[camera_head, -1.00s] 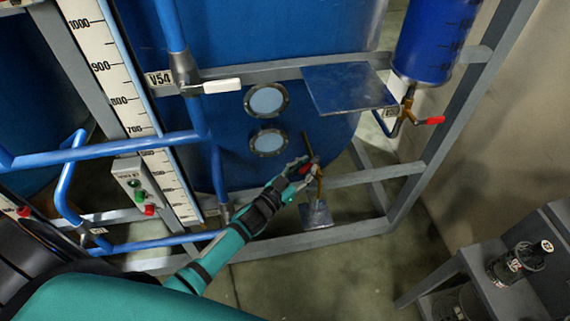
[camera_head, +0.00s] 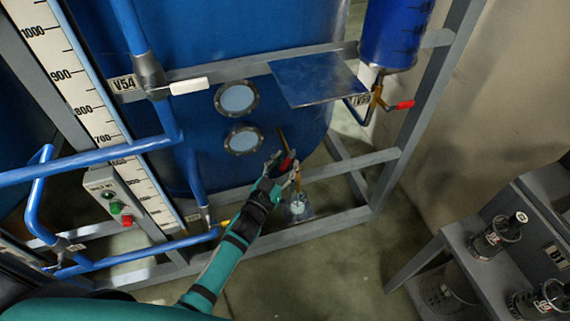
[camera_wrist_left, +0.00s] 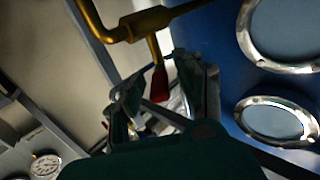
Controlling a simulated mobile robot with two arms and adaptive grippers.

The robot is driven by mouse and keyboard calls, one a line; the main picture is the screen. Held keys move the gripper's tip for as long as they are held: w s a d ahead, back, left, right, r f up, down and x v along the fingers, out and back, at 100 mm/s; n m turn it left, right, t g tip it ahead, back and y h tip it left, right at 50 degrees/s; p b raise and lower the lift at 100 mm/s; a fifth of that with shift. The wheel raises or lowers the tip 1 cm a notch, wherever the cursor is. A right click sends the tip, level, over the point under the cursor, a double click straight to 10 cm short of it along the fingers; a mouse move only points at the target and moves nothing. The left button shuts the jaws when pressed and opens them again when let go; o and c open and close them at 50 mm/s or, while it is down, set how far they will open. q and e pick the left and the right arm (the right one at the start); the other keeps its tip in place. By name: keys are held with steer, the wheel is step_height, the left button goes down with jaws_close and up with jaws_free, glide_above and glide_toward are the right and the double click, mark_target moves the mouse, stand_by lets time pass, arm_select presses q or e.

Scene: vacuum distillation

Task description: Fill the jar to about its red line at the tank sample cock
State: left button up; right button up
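The brass sample cock (camera_head: 282,138) stands at the lower front of the blue tank (camera_head: 215,60), and its brass pipe (camera_wrist_left: 150,22) crosses the top of the left wrist view. Its red handle (camera_head: 288,160) hangs between the spread fingers of my left gripper (camera_head: 283,170); the handle also shows in the wrist view (camera_wrist_left: 160,84). My left gripper (camera_wrist_left: 155,95) looks open, and I cannot tell whether a finger touches the handle. A pale round thing, seemingly the jar (camera_head: 298,207), stands on the small plate below the cock. Its red line and level cannot be made out. My right gripper is out of view.
Grey frame bars (camera_head: 330,168) run around the tank. A metal shelf plate (camera_head: 317,80) juts out above the cock. A blue cylinder (camera_head: 395,32) with another red-handled valve (camera_head: 403,105) is at upper right. A grey cart (camera_head: 470,265) stands at lower right; floor between is clear.

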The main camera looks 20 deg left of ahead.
arm_select(q)
steer(key=s+a, duration=0.2)
steer(key=s, duration=0.9)
steer(key=shift+s, duration=0.4)
steer(key=shift+a, duration=0.1)
stand_by(6.4)
